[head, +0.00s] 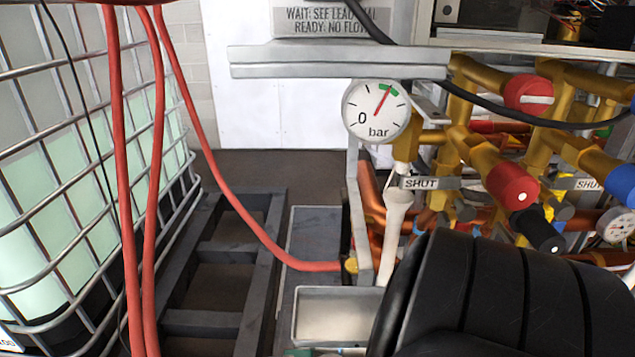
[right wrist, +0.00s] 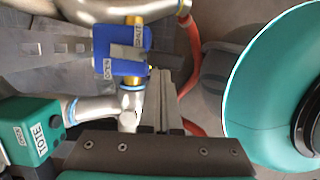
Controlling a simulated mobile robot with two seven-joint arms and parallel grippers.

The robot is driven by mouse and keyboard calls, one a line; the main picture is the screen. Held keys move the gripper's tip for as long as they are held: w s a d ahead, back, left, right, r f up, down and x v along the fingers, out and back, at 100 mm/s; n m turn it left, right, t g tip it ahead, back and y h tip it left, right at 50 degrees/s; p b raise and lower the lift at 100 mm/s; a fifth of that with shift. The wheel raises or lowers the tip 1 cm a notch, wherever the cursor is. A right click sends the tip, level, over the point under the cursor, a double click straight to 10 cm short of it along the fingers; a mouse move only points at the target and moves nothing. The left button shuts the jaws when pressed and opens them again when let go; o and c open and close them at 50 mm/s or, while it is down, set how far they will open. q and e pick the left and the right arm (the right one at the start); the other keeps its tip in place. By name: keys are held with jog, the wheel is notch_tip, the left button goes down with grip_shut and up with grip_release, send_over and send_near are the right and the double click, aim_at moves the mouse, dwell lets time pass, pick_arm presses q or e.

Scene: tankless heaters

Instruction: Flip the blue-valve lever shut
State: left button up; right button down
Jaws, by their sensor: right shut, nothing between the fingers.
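The blue valve (right wrist: 121,52) is at the upper middle of the right wrist view, a blue block with a grey lever and small tags whose text is hard to read. A blue round part (head: 622,184) shows at the right edge of the head view; I cannot tell whether it is the same valve. My right gripper (right wrist: 164,75) is shut and empty, its grey fingers side by side just right of the blue block's lower edge. Whether they touch the lever cannot be told. My black right arm hides part of the pipework in the head view. My left gripper is out of view.
Brass pipes with red caps (head: 513,186), SHUT tags (head: 421,183) and a pressure gauge (head: 377,110) crowd the right. Red hoses (head: 128,200) hang before a caged tank (head: 60,190).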

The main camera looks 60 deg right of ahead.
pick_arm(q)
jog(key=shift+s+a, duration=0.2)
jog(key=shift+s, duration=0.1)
pick_arm(e)
jog(key=shift+s+n, duration=0.3)
jog(key=shift+w+r, duration=0.1)
